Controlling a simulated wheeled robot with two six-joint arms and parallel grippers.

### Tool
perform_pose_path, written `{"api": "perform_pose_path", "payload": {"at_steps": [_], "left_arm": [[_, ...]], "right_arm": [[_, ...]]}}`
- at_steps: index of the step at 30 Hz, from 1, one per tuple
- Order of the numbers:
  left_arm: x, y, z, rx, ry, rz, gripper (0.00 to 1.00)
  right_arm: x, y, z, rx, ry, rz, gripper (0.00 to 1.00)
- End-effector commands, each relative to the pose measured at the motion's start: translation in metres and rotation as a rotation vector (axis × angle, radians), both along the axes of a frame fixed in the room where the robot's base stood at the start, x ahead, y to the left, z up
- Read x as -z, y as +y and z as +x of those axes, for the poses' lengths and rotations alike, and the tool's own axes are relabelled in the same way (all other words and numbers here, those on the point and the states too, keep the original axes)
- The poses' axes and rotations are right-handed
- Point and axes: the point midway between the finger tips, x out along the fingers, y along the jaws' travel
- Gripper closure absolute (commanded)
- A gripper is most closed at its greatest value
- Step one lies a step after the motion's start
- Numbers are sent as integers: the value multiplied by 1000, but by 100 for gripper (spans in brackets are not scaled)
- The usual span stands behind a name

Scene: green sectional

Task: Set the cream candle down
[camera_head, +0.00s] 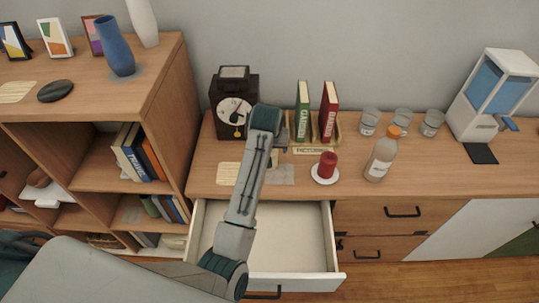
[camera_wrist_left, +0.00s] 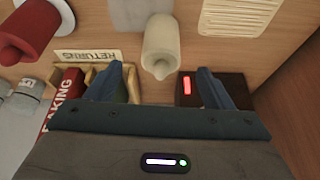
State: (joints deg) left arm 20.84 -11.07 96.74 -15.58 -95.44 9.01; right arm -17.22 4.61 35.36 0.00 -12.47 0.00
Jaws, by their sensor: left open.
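The cream candle (camera_wrist_left: 160,48) shows in the left wrist view, upright, its base by the edge of a grey card (camera_wrist_left: 141,14). It looks to be standing on the wooden cabinet top (camera_head: 210,183). In the head view my left arm hides it. My left gripper (camera_wrist_left: 160,78) is open; its two fingers are spread apart on either side of the candle's line, with a gap to each side and nothing held. The grey card also shows in the head view (camera_head: 282,174). My right gripper is not in view.
A red candle (camera_head: 328,165) on a white saucer and a bottle (camera_head: 380,160) stand to the right. A dark clock (camera_head: 235,105) and a rack with two books (camera_head: 328,112) stand behind. Several glasses (camera_head: 403,122) are farther right. A drawer (camera_head: 300,235) is open below.

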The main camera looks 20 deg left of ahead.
Motion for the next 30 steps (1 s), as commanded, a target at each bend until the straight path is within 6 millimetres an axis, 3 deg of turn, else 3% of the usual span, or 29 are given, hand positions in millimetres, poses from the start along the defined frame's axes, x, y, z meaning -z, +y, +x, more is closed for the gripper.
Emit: {"api": "perform_pose_path", "payload": {"at_steps": [3, 8, 21, 30], "left_arm": [[17, 2, 7, 1, 1, 1, 25], [29, 3, 12, 1, -1, 1, 25], [72, 9, 33, 1, -1, 0, 25], [77, 9, 35, 1, -4, -1, 25]], "right_arm": [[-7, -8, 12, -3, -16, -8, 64], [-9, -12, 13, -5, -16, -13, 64], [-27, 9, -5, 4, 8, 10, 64], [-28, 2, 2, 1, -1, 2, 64]]}}
